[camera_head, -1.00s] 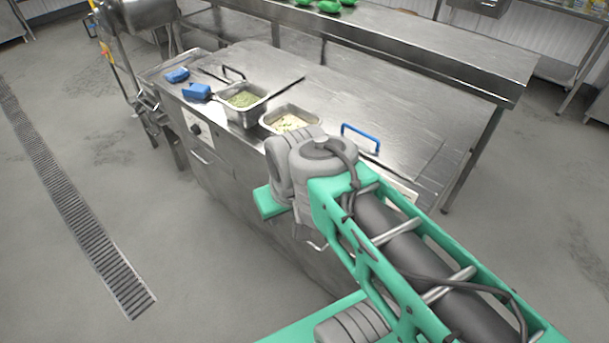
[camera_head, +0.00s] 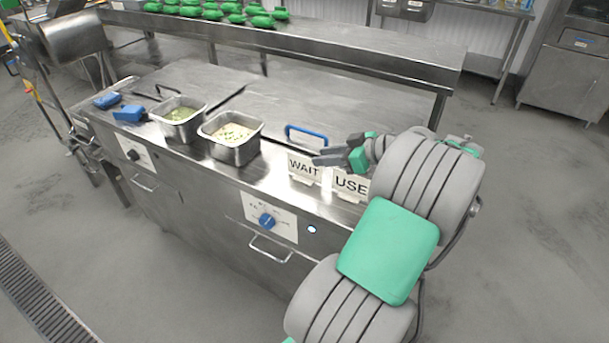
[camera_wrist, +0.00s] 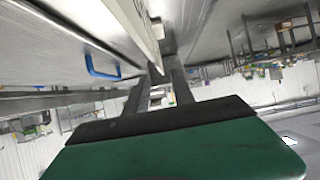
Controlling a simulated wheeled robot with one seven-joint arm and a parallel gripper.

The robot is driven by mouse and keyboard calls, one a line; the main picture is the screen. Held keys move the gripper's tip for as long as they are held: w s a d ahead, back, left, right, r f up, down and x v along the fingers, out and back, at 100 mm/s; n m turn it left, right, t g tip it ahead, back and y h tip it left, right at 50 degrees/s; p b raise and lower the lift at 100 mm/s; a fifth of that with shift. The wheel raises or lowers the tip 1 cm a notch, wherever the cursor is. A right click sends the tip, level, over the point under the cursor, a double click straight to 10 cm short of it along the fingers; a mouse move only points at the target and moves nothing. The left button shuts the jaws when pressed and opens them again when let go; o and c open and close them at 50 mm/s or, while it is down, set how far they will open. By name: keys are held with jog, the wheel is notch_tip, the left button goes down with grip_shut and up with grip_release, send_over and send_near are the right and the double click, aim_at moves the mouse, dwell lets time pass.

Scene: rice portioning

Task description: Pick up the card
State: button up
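Two white cards stand at the front edge of the steel counter in the head view: a WAIT card (camera_head: 304,170) and a USE card (camera_head: 350,186) to its right. My gripper (camera_head: 322,157) is just above and behind them, its fingers pointing left over the top of the WAIT card. In the wrist view my gripper (camera_wrist: 162,72) shows two dark fingers with a gap between them, so it is open. A pale card face (camera_wrist: 138,22) is close to the fingertips there; I cannot tell which card it is or whether they touch.
Two steel pans (camera_head: 180,120) (camera_head: 232,142) with food sit to the left on the counter. A blue handle (camera_head: 306,130) is just behind the cards. Blue objects (camera_head: 130,113) lie at the far left. Green items (camera_head: 235,16) fill the back shelf.

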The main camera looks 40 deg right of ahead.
aim_at(305, 158)
jog(key=p+x, duration=0.1)
jog(key=x, duration=0.6)
jog(key=shift+r, duration=0.1)
grip_shut()
dwell(0.3)
